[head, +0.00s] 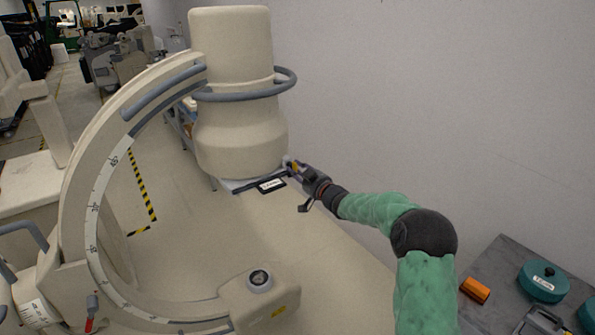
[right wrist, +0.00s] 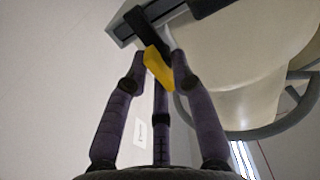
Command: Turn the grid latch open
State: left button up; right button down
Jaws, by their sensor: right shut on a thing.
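The grid (head: 247,186) is a flat, dark-edged plate with a white label, under the big cream cylinder (head: 240,135) of the C-arm. Its yellow latch (right wrist: 156,67) shows in the right wrist view, joined to a black piece at the plate's edge. My right gripper (head: 291,165) reaches in from the right at the plate's right end. In the right wrist view, the fingers (right wrist: 162,58) are shut around the yellow latch, which slants between their tips. The fingers partly hide the latch. My left gripper is out of view.
The cream C-arm arc (head: 92,185) curves down the left to a lower housing (head: 262,300). A blue-grey ring rail (head: 286,88) surrounds the cylinder. A wall stands close on the right. A dark table (head: 493,262) at bottom right holds an orange block (head: 475,290) and a teal round container (head: 542,282).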

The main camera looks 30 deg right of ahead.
jog(key=shift+s+r+n+b, duration=0.1)
jog(key=shift+r+n+b, duration=0.05)
jog(key=shift+n+b, duration=2.45)
jog(key=shift+w+r+n+b, duration=0.15)
jog(key=shift+n+b, duration=1.7)
jog(key=shift+n, duration=1.4)
jog(key=shift+s+r+n+b, duration=0.15)
jog(key=shift+n+b, duration=2.05)
jog(key=shift+n, duration=0.75)
jog(key=shift+r, duration=0.1)
jog(key=c, duration=1.2)
grip_release()
jog(key=shift+a, duration=0.1)
jog(key=shift+f, duration=0.35)
jog(key=s, duration=1.2)
jog(key=shift+d, duration=0.45)
